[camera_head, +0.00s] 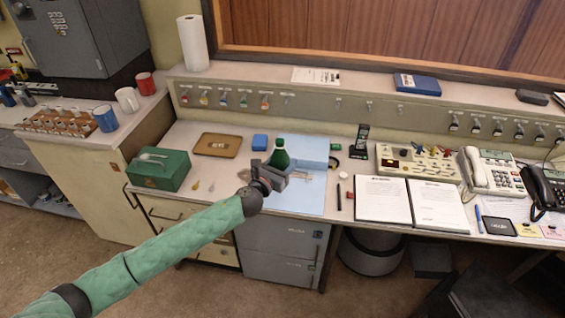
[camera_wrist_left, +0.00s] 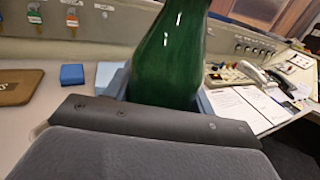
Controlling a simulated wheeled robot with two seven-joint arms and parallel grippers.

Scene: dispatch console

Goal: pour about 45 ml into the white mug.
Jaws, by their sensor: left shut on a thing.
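A green bottle (camera_head: 279,154) stands upright over the light blue mat (camera_head: 303,196) on the desk. My left gripper (camera_head: 274,174) is shut on it. In the left wrist view the green bottle (camera_wrist_left: 170,55) rises between the jaws, its top cut off by the frame edge. I cannot tell whether its base touches the desk. The white mug (camera_head: 127,99) stands on the counter at the left, between a blue mug (camera_head: 106,118) and a red mug (camera_head: 146,83). My right gripper is not in view.
A green metal box (camera_head: 159,168) and a brown tray (camera_head: 218,145) lie left of the bottle. A wooden rack (camera_head: 65,121) sits by the mugs, and a paper roll (camera_head: 193,43) stands behind. An open binder (camera_head: 411,203) and telephones (camera_head: 490,172) fill the right.

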